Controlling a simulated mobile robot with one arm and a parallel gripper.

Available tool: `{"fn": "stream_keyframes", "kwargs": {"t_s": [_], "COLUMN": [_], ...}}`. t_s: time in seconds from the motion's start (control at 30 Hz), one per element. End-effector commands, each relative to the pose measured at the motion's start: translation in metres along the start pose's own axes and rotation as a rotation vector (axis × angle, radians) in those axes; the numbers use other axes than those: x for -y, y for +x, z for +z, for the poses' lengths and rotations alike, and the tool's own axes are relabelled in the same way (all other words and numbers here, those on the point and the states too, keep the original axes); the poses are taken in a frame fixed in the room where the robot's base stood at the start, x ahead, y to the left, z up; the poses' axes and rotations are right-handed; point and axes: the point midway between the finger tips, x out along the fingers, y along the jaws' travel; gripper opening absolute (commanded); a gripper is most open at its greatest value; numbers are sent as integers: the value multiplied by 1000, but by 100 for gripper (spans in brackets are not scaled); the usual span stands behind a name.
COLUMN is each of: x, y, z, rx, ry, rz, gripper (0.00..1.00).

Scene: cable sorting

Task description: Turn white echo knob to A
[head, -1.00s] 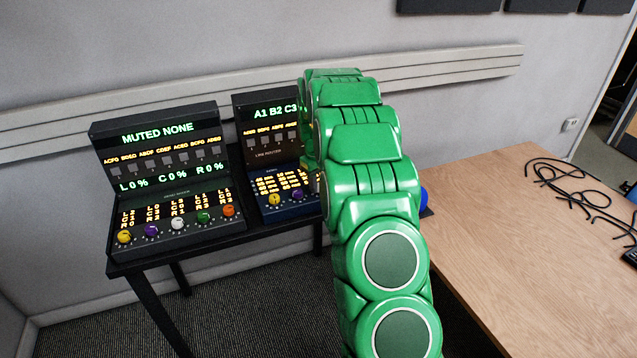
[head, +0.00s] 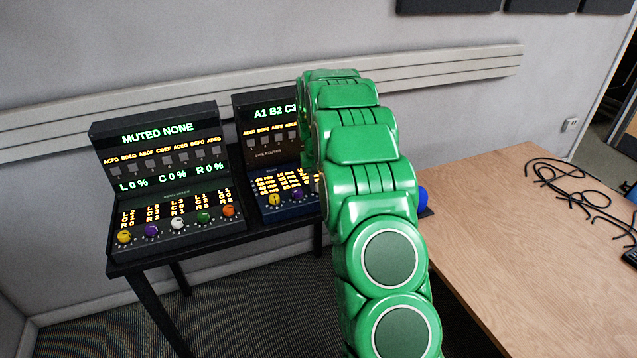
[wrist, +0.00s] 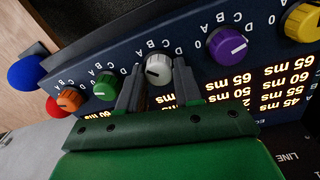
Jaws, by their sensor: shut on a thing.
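The white knob (wrist: 158,70) sits on the dark blue panel (wrist: 115,52) in the wrist view, between a purple and a green knob. My gripper (wrist: 158,88) has one finger on each side of the white knob and is shut on it. A dark pointer line shows on the knob's face, slanting toward the picture's left. Letters are printed around the knob, partly hidden by the fingers, so I cannot tell exactly which letter it points at. In the head view my green arm hides the gripper and much of this panel.
Purple (wrist: 228,46), yellow (wrist: 304,22), green (wrist: 106,86) and orange (wrist: 69,99) knobs flank the white one. A blue ball-like knob (wrist: 27,73) stands beyond the panel's end. Another console (head: 165,185) has its own white knob (head: 178,223). A wooden table (head: 500,220) with cables is at right.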

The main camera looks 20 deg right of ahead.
Motion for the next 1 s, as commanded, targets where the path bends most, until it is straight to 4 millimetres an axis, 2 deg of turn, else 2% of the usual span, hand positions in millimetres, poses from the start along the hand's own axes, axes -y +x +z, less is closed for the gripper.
{"fn": "stream_keyframes", "kwargs": {"t_s": [0.3, 0.8, 0.83, 0.97, 1.0], "x": [-1, -1, -1, -1, 0], "y": [0, -1, -1, 0, 0], "z": [0, 0, 0, 0, 0], "rx": [6, 8, 8, 8, 8], "ry": [120, 140, 140, 140, 140], "rz": [0, 1, 1, 1, 0], "gripper": [3, 3, 37, 57, 59]}}
